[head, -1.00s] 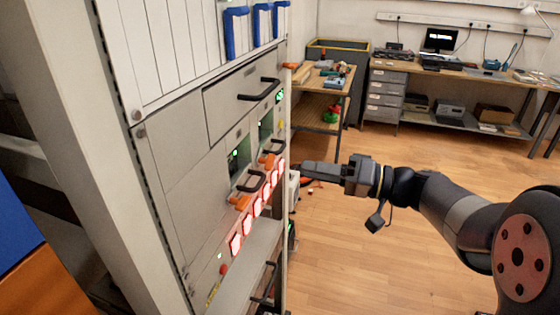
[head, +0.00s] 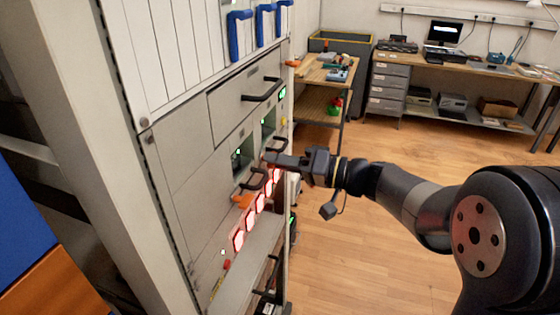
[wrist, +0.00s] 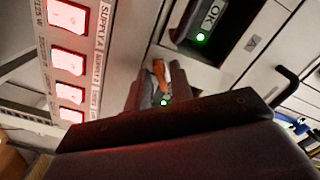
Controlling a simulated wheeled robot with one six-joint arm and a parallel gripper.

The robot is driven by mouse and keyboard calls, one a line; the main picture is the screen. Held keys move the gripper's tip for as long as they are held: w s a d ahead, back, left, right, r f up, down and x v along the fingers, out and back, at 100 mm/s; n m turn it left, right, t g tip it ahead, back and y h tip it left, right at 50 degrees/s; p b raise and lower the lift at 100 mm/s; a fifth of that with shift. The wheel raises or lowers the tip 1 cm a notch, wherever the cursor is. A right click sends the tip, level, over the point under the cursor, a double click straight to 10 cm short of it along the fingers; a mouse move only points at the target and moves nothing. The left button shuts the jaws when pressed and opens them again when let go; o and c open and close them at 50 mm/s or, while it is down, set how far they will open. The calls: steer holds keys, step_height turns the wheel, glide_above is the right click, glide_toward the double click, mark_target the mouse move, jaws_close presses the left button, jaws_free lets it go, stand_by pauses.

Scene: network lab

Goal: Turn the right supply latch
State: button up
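My gripper (head: 272,160) is at the front of the rack's supply units, over the place of the right supply latch, which it hides in the head view. In the wrist view an orange latch (wrist: 160,74) shows between the two fingers of my gripper (wrist: 160,88), with a gap between the fingers where a green light shows. The fingers look open around the latch; whether either touches it I cannot tell. The left orange latch (head: 241,201) sits lower left on the panel, clear of the gripper.
Red-lit switches (head: 249,218) run in a row just below the latches; they also show in the wrist view (wrist: 68,61). Black handles (head: 262,90) stick out of the panel. A wooden bench (head: 325,75) stands behind. The floor right of the rack is clear.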

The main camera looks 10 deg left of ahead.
jaws_close()
steer(key=m+b, duration=0.1)
steer(key=m, duration=0.6)
steer(key=shift+b, duration=0.35)
steer(key=shift+m, duration=0.4)
stand_by(0.4)
steer(key=shift+o, duration=1.3)
jaws_free()
